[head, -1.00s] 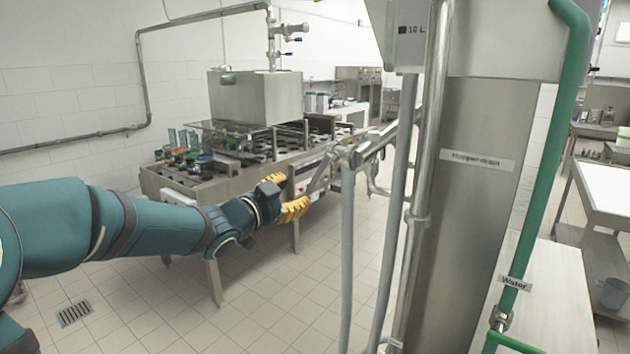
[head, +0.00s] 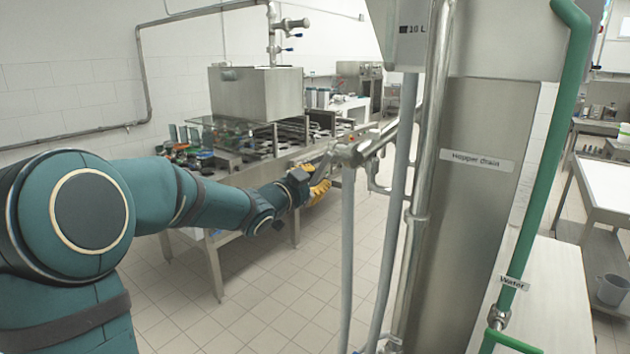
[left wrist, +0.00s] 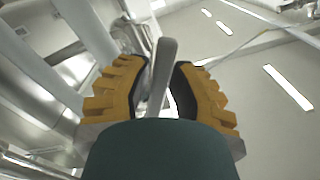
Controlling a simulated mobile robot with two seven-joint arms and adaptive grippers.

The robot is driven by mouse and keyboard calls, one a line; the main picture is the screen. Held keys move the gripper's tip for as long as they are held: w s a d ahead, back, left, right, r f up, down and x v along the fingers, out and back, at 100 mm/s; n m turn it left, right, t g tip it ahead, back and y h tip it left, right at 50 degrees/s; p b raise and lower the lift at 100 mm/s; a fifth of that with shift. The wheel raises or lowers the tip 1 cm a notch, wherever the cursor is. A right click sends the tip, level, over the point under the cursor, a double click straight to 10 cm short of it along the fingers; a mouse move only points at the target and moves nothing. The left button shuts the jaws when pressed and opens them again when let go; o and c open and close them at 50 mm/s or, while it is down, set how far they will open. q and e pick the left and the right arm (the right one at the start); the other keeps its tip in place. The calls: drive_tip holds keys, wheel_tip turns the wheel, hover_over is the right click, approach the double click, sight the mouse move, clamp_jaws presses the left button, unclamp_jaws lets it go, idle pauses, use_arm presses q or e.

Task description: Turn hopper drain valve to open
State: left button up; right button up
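The hopper drain valve handle, a grey lever (head: 322,168), hangs off the valve at the end of a metal pipe (head: 375,145) to the left of the steel column labelled "Hopper Drain" (head: 476,161). My left gripper (head: 318,188), with yellow ribbed fingers, is at the lower end of the lever. In the left wrist view, the lever (left wrist: 162,68) stands between the two fingers of my left gripper (left wrist: 163,88). The fingers are apart, with a small gap seeming to show beside the lever. My right gripper is not in view.
Grey vertical pipes (head: 347,255) stand right of my left gripper. A green water pipe (head: 545,150) runs down the right side. Behind is a steel filling machine (head: 255,95) on a table. The tiled floor below my arm is clear.

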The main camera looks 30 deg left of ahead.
use_arm(q)
clamp_jaws()
drive_tip(key=shift+a, duration=0.1)
drive_tip(key=shift+a+r+m+b, duration=0.35)
drive_tip(key=shift+m+b, duration=0.4)
drive_tip(key=shift+m, duration=0.25)
drive_tip(key=shift+a+r+m+b, duration=0.3)
drive_tip(key=shift+a+m+b, duration=0.15)
drive_tip(key=shift+m, duration=0.35)
wheel_tip(320, 180, up, 6)
drive_tip(key=a+m+b, duration=0.1)
drive_tip(key=m+b, duration=0.1)
drive_tip(key=m, duration=0.9)
drive_tip(key=shift+r+m, duration=0.15)
drive_tip(key=shift+m, duration=0.15)
drive_tip(key=shift+w+a, duration=0.1)
